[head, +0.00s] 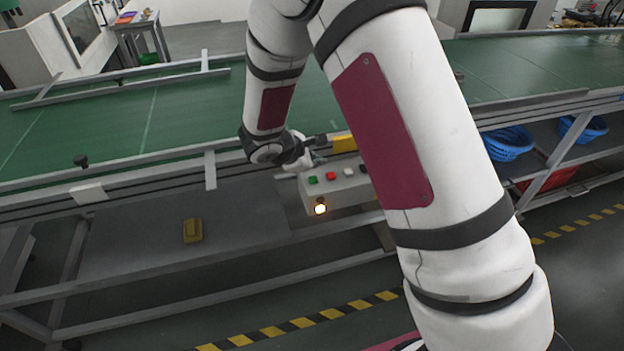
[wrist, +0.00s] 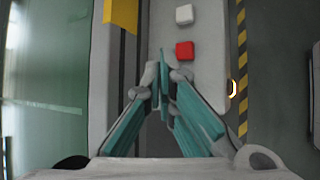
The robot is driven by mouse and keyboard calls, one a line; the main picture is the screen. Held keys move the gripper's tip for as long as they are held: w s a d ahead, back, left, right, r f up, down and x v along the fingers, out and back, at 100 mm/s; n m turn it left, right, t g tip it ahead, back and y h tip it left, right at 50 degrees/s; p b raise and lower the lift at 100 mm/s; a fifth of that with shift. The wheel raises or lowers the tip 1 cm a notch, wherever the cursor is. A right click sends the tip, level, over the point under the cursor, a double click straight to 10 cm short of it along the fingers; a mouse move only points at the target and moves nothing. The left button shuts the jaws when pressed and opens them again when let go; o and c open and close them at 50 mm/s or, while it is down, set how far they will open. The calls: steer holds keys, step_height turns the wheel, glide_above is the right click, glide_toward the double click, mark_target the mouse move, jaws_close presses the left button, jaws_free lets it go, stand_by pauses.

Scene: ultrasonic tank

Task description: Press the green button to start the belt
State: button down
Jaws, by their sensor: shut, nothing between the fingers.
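The control box (head: 341,193) is fixed to the near side of the conveyor frame. On its top are the green button (head: 313,180), a red button (head: 330,176) and a white button (head: 348,172). The red button (wrist: 184,51) and white button (wrist: 184,14) also show in the wrist view. The green button is hidden there, behind my fingers. My gripper (wrist: 163,72) is shut and empty over the box, its fingertips just short of the red button in that view. In the head view my gripper (head: 318,160) is small, just behind the green button; contact cannot be told.
The green conveyor belt (head: 120,130) runs behind the box. A lit lamp (head: 320,209) is on the box front. A yellow block (head: 193,230) lies on the shelf below. Blue baskets (head: 507,143) stand at right. A yellow part (wrist: 121,14) sits beside the box.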

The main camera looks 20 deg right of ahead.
mark_target(315, 180)
steer(key=shift+f+b, duration=0.65)
steer(key=shift+f, duration=0.7)
stand_by(0.5)
steer(key=shift+f+b, duration=0.35)
steer(key=shift+f, duration=0.05)
